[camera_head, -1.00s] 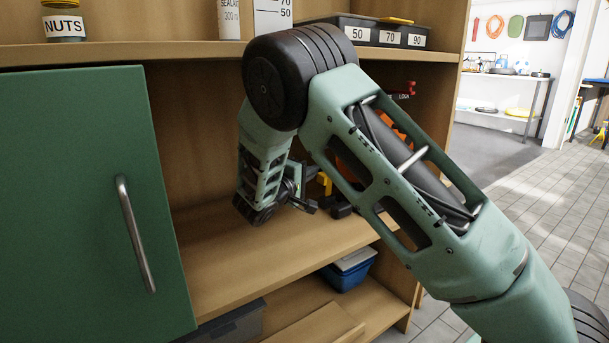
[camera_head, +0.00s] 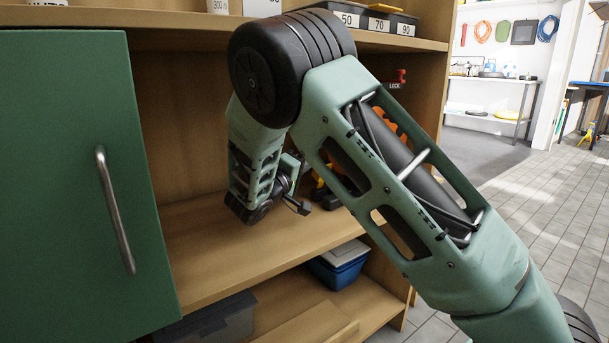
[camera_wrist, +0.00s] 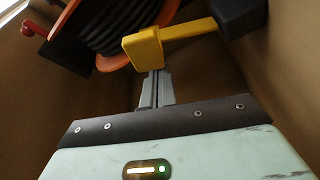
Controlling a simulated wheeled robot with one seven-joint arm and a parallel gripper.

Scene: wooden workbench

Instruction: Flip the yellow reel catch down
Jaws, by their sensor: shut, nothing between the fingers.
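The yellow catch (camera_wrist: 144,49) shows in the wrist view as a yellow block with a flat yellow arm running right to a black block. A little yellow (camera_head: 319,182) also shows in the head view, mostly hidden behind my arm. The reel (camera_wrist: 112,22) has an orange rim and black wound cable, just left of the catch. Its orange rim (camera_head: 389,115) shows in part behind my arm. My gripper (camera_wrist: 155,74) is shut and empty, its tips right at the lower edge of the yellow block; I cannot tell whether they touch. It also shows in the head view (camera_head: 303,207).
A red lever marked LOCK (camera_head: 398,80) stands beside the reel. A green door (camera_head: 70,190) with a metal handle fills the left. Black bins (camera_head: 375,22) sit on the upper shelf, a blue bin (camera_head: 342,265) on the lower one. The middle shelf (camera_head: 220,255) is bare at its front.

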